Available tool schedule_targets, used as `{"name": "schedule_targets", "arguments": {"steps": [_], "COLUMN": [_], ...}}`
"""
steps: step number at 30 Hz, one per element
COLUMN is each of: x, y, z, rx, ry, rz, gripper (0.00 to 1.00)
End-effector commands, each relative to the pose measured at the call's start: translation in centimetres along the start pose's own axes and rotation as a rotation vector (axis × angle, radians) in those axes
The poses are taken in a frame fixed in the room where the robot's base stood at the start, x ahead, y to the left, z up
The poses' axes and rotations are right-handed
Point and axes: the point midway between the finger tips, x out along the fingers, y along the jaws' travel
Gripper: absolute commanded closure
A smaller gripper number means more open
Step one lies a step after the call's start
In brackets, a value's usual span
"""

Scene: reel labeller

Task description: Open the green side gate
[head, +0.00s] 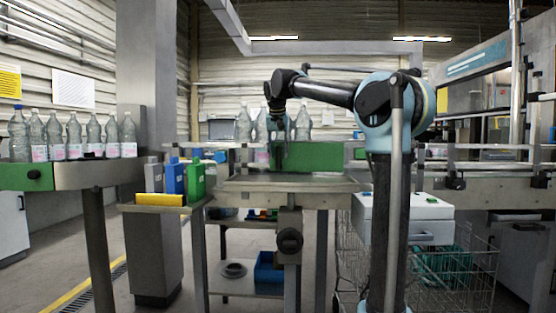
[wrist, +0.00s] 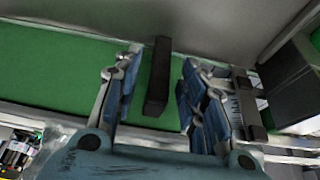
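The green side gate (head: 318,158) is an upright green panel at the middle of the bench in the head view. It fills the upper left of the wrist view (wrist: 60,75). A black bar handle (wrist: 158,78) stands out from it. My gripper (wrist: 160,62) is open, with a blue-padded finger on each side of the handle and a visible gap at both sides. In the head view my gripper (head: 277,152) is small and dark in front of the gate's left part. Whether the gate is latched cannot be seen.
Clear bottles (head: 73,137) stand in a row on the left conveyor, and others stand behind the gate. Blue and green holders (head: 195,180) stand on a shelf at the left. A dark block (wrist: 285,80) lies right of my fingers. A wire cart (head: 460,270) stands below right.

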Motion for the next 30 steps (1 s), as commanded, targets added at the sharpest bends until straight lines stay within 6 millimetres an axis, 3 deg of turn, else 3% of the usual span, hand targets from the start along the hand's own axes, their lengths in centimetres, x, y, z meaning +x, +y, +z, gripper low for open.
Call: {"name": "schedule_targets", "arguments": {"steps": [6, 18, 23, 30], "x": [2.3, 2.8, 2.8, 2.8], "y": [0.0, 0.0, -0.1, -0.1], "z": [0.0, 0.0, 0.0, 0.1], "rx": [0.000, -0.001, -0.001, -0.003], "ry": [0.000, 0.000, 0.000, 0.000], "rz": [0.000, 0.000, 0.000, -0.001], "gripper": [0.62, 0.62, 0.98, 1.00]}}
